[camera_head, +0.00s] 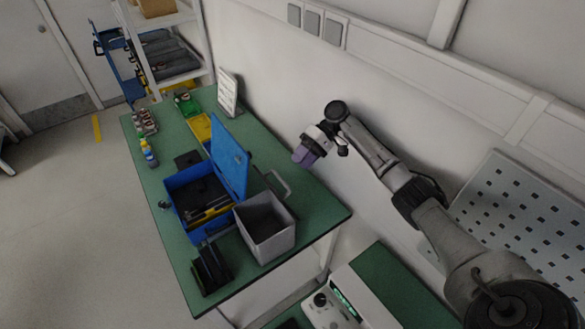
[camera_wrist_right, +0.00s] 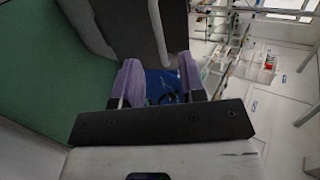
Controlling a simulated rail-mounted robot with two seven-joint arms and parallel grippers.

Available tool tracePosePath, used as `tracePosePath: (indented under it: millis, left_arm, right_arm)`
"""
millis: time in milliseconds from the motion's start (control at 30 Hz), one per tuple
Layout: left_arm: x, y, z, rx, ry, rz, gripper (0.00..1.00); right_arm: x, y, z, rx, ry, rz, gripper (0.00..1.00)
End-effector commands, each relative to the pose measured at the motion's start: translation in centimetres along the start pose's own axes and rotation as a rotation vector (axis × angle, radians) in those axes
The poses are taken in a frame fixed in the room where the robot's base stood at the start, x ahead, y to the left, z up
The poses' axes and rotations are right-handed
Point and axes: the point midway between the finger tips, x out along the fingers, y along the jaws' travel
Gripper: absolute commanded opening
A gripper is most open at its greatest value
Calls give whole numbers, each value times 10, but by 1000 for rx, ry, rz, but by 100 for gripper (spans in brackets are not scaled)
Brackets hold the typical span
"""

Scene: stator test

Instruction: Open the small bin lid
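The small grey bin (camera_head: 269,246) stands on the near right part of the green table. My left gripper is not in view.
A blue toolbox (camera_head: 182,193) with its lid raised stands left of the bin on the green table (camera_head: 312,208). A black holder (camera_head: 211,270) is at the near edge. Bottles, a yellow bin and a green bin (camera_head: 186,103) are farther back. The wall is close behind my right arm.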

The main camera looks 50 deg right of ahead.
Motion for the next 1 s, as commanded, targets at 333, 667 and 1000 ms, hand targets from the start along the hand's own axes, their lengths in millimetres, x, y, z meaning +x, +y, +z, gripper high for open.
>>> tracePosePath:
  millis: [333, 667, 1000]
  left_arm:
    - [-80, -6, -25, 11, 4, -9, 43]
    - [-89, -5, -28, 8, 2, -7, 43]
    - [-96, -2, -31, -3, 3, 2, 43]
  right_arm:
    - [-21, -96, 14, 30, 49, 637, 38]
    - [-9, -94, 16, 33, 98, 758, 38]
    - [37, -52, 11, 33, 97, 755, 38]
